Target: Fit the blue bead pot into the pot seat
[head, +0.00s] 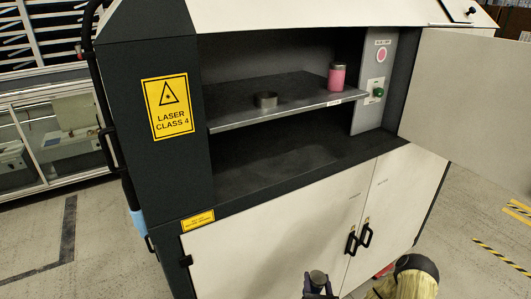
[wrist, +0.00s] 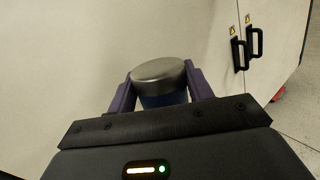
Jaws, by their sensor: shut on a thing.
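The blue bead pot (wrist: 164,99) has a grey metal lid and is upright between my two purple fingers in the wrist view. My gripper (wrist: 159,78) is shut on it. In the head view my gripper (head: 318,287) is at the bottom edge, in front of the cabinet's lower doors and well below the shelf; the pot's lid (head: 318,277) shows there. A short, round metal ring (head: 266,100), which looks like the pot seat, sits on the shelf's left part. It appears empty, though its inside is dark.
The grey shelf (head: 300,93) is inside an open cabinet. A pink pot with a metal lid (head: 337,78) stands on its right end. An open door panel (head: 470,105) sticks out at the right. The lower doors have black handles (head: 358,240). A yellowish brush-like object (head: 412,281) is at bottom right.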

